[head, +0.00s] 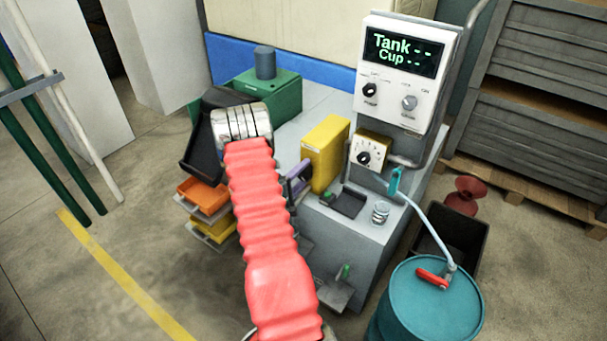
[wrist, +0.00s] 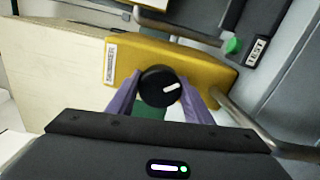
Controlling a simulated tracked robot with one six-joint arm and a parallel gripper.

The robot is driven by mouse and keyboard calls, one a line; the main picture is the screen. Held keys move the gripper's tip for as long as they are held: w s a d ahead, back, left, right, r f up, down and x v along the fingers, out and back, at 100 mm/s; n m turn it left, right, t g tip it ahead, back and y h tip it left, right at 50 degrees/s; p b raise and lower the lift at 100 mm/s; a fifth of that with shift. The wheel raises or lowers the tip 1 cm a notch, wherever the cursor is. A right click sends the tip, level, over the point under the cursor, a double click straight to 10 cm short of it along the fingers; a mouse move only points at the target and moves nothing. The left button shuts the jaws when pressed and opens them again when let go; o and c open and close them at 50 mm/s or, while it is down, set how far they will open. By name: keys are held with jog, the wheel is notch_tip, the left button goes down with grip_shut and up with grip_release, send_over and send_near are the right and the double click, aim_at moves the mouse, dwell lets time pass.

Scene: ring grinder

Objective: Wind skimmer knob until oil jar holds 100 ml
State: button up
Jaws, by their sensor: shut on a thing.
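In the wrist view the skimmer knob (wrist: 152,84) is round and black with a white mark. It sits at the yellow skimmer housing (wrist: 200,72), which has a label at its left end. My gripper (wrist: 160,92) has purple fingers shut on the knob, one on each side. In the head view my gripper (head: 299,174) is at the left side of the yellow housing (head: 326,150), and the knob is hidden there. A small clear glass vessel (head: 381,213) stands on the grey bench; I cannot tell whether it is the oil jar, or its level.
A display panel (head: 405,55) reads Tank and Cup with dashes. A small dial box (head: 370,152) is right of the housing. A teal drum (head: 430,310) with a hose stands at the front right. Orange and yellow trays (head: 204,195) are at the left.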

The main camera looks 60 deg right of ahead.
jog(key=shift+a+f, duration=0.15)
jog(key=shift+f, duration=0.15)
jog(key=o, duration=1)
jog(key=shift+r, duration=0.15)
jog(key=shift+o, duration=0.2)
jog(key=w+a, duration=0.2)
jog(key=a, duration=1.1)
jog(key=shift+a, duration=0.25)
jog(key=shift+w, duration=0.15)
